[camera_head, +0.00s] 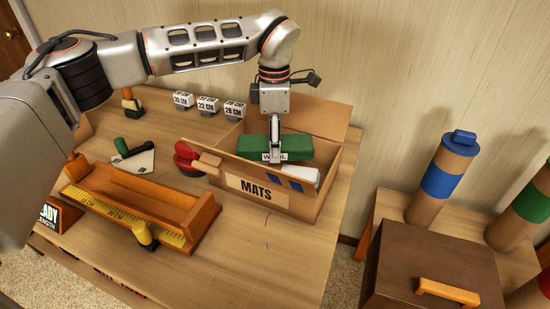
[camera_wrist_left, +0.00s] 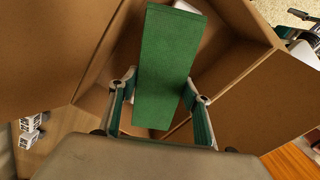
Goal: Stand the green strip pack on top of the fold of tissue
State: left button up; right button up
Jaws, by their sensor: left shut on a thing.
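My left gripper (camera_head: 276,152) is shut on the green strip pack (camera_head: 297,147), a long green block with a white "WOOL" label. The pack is level, at the opening of the cardboard box marked "MATS" (camera_head: 236,185). In the left wrist view the pack (camera_wrist_left: 165,65) lies between the two fingers (camera_wrist_left: 160,105), with the box walls around it. A white folded thing, likely the fold of tissue (camera_head: 301,172), shows in the box below and in front of the pack. White also shows beyond the pack's far end in the wrist view. Whether pack and tissue touch, I cannot tell. My right gripper is not in view.
The box flaps stand open. A wooden tray with a yellow ruler (camera_head: 130,208) lies left of the box, with a red round thing (camera_head: 187,156) between. Size signs (camera_head: 207,105) stand behind. A brown chest (camera_head: 430,270) and blue-banded roll (camera_head: 440,182) are at the right.

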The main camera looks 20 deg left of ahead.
pick_arm(q)
notch_tip(320, 180, down, 5)
jog(key=shift+f+b, duration=0.1)
jog(key=shift+b, duration=0.4)
jog(key=shift+f, duration=0.1)
jog(key=shift+r, duration=0.2)
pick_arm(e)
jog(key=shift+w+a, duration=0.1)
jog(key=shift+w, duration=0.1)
pick_arm(q)
jog(key=shift+f, duration=0.15)
jog(key=o, duration=1.2)
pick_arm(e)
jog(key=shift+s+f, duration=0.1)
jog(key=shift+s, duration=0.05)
